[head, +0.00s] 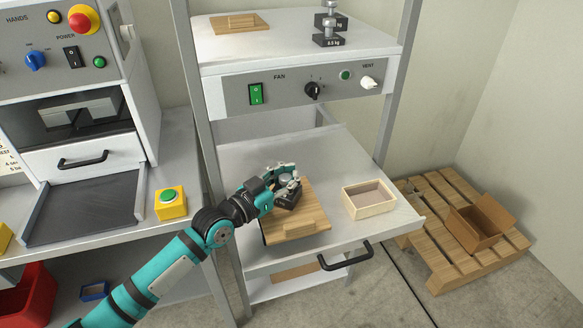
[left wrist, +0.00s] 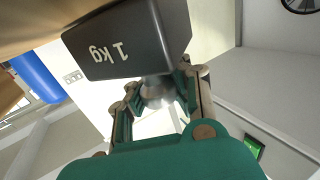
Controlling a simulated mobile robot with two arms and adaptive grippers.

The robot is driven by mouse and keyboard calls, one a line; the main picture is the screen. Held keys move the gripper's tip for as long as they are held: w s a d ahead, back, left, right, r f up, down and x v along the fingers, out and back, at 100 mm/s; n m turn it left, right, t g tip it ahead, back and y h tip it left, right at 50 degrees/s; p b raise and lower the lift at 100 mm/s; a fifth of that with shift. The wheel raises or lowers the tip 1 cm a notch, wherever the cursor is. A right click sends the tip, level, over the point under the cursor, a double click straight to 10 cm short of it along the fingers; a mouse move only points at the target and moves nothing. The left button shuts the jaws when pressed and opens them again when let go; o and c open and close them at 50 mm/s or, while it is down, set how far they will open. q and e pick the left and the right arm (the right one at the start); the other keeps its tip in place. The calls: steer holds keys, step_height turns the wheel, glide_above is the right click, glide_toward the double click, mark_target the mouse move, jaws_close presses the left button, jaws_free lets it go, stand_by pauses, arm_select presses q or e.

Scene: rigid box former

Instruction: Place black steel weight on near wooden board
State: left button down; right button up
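The black steel weight (head: 289,196), marked 1 kg, is over the near wooden board (head: 312,202) on the pulled-out shelf. My left gripper (head: 284,180) is at the top of the weight. In the left wrist view, the weight (left wrist: 125,45) hangs inverted in the picture, and the gripper's fingers (left wrist: 158,95) are closed around its silver knob. The weight's underside is hidden, so I cannot tell whether it touches the board. My right gripper is not in view.
An open wooden box (head: 369,199) stands right of the board on the shelf (head: 345,150). Another wooden board (head: 240,23) and more weights (head: 328,40) are on the upper level. A pallet (head: 440,240) with a cardboard box (head: 478,224) lies at right.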

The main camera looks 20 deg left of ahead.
arm_select(q)
steer(key=shift+r, duration=0.1)
steer(key=c, duration=1.8)
jaws_free()
steer(key=shift+f, duration=0.2)
steer(key=shift+c, duration=0.2)
steer(key=o, duration=0.6)
steer(key=shift+s, duration=0.1)
steer(key=shift+c, duration=0.2)
steer(key=shift+r, duration=0.2)
steer(key=shift+s+a+f, duration=0.1)
steer(key=shift+s+f, duration=0.05)
steer(key=shift+s, duration=0.15)
steer(key=b+v, duration=0.1)
steer(key=v, duration=1)
steer(key=shift+s, duration=0.15)
